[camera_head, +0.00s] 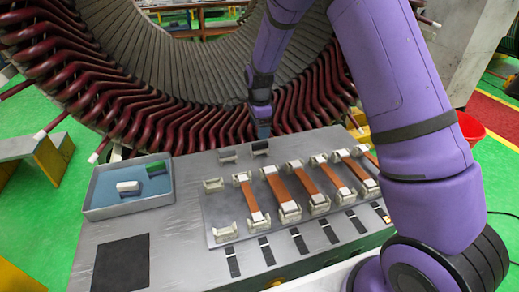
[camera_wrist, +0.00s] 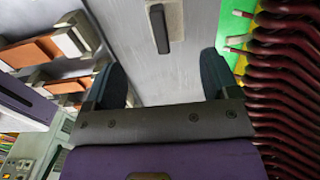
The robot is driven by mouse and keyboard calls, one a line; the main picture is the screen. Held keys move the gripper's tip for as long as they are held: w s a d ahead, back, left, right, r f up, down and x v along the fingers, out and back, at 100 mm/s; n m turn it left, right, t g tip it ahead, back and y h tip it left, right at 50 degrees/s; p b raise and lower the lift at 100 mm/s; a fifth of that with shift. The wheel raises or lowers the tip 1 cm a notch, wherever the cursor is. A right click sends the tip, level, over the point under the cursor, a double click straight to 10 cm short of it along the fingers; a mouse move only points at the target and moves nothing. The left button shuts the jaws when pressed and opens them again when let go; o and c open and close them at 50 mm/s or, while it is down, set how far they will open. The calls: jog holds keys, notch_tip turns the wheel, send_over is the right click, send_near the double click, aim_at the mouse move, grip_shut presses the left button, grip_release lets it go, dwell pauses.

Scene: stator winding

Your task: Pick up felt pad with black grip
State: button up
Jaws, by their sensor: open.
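The felt pad with black grip (camera_head: 260,149) rests near the back edge of the grey worktable, close to the stator coils. In the wrist view the black grip (camera_wrist: 160,31) shows as a dark bar on a pale pad, ahead of the fingertips. My gripper (camera_wrist: 163,78) is open, with its two dark fingers spread and nothing between them. The fingers are hardly visible there.
Several copper bars (camera_head: 279,188) in pale holders stand in front. A blue-lined tray (camera_head: 92,213) with pads is at left. Red stator coils (camera_head: 185,135) rise close behind. A black mat (camera_head: 121,265) lies front left.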

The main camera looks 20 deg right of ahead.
aim_at(259, 148)
notch_tip(259, 148, down, 6)
jog(key=shift+r, duration=0.15)
jog(key=shift+w+d+f, duration=0.1)
jog(key=shift+w+f, duration=0.15)
jog(key=shift+f, duration=1.05)
jog(key=shift+w+f, duration=0.2)
jog(key=shift+f, duration=1.05)
jog(key=c, duration=1)
jog(key=shift+c, duration=0.2)
jog(key=shift+r, duration=0.15)
notch_tip(259, 148, up, 10)
jog(key=shift+f, duration=0.15)
